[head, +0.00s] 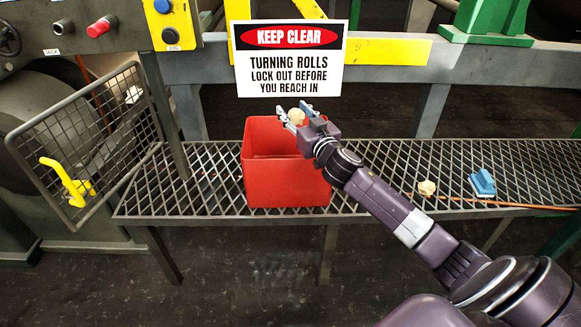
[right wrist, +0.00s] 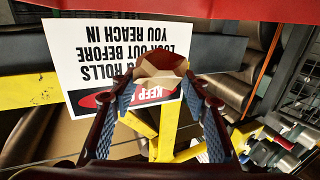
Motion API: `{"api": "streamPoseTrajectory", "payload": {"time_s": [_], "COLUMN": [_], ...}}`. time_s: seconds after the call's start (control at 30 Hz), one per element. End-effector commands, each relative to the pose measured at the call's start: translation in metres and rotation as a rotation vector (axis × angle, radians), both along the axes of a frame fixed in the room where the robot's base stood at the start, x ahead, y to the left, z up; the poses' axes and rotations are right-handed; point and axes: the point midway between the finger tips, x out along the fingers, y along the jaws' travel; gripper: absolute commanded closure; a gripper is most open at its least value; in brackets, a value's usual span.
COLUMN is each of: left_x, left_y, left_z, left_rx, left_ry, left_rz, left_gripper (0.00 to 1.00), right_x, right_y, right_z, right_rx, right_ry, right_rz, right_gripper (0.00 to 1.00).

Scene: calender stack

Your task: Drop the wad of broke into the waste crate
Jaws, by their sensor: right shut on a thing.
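My right gripper (head: 292,117) is shut on a cream, crumpled wad of broke (head: 297,116). It holds the wad over the back part of the red waste crate (head: 287,184), near the rim's height in the picture. In the right wrist view, the wad (right wrist: 162,72) sits between the two fingertips, and a red strip (right wrist: 200,10) runs along the top edge. The crate stands upright on the grating; its floor is hidden. A second small cream wad (head: 427,187) lies on the grating to the right. My left gripper is out of view.
The grating walkway (head: 205,190) carries a blue block (head: 482,183) at right. A KEEP CLEAR sign (head: 289,60) hangs behind the crate. A wire guard (head: 85,145) with a yellow handle (head: 68,182) stands at left, below a control panel (head: 110,25).

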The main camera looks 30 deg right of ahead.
Motion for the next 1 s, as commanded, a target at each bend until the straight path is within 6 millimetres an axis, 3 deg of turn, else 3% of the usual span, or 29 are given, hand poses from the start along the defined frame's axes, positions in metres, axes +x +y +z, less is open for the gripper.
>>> {"api": "streamPoseTrajectory", "payload": {"time_s": [0.37, 0.4, 0.57, 1.0], "left_x": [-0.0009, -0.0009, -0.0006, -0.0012], "left_y": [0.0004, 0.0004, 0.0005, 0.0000], "left_z": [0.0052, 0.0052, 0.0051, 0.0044], "left_rx": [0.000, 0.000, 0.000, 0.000], "left_ry": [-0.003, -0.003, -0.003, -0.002], "left_rz": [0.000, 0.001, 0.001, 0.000], "left_gripper": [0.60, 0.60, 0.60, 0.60], "right_x": [0.0000, 0.0000, 0.0000, -0.0078], "right_y": [-0.0001, -0.0001, -0.0001, 0.0015], "right_z": [-0.0008, -0.0008, -0.0009, -0.0023], "right_rx": [0.000, 0.000, 0.000, 0.000], "right_ry": [-0.001, 0.000, 0.000, 0.001], "right_rz": [0.000, 0.000, 0.000, 0.000], "right_gripper": [0.74, 0.55, 0.38, 0.37]}}
